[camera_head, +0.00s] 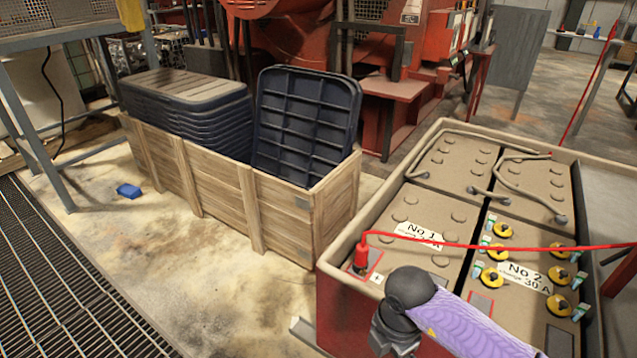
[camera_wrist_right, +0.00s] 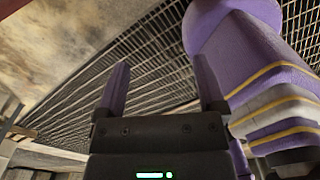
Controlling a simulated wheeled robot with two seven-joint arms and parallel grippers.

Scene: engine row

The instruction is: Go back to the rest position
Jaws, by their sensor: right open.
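My right gripper (camera_wrist_right: 163,84) shows in the right wrist view with its two purple-edged fingers apart and nothing between them. Floor grating shows beyond the fingers, and a purple and grey part of my own body is close on their right. In the head view, a purple sleeve-like link and dark joint of my arm are at the bottom, in front of the battery box (camera_head: 340,318). No gripper can be made out in the head view. My left gripper is in neither view.
A wooden crate (camera_head: 226,199) holds stacked dark lids (camera_head: 190,95) and one leaning dark tray (camera_head: 305,120). A red clamp (camera_head: 361,257) with a red cable sits on the No 1 battery. A blue block (camera_head: 129,191) lies on open floor beside the floor grating (camera_head: 60,290).

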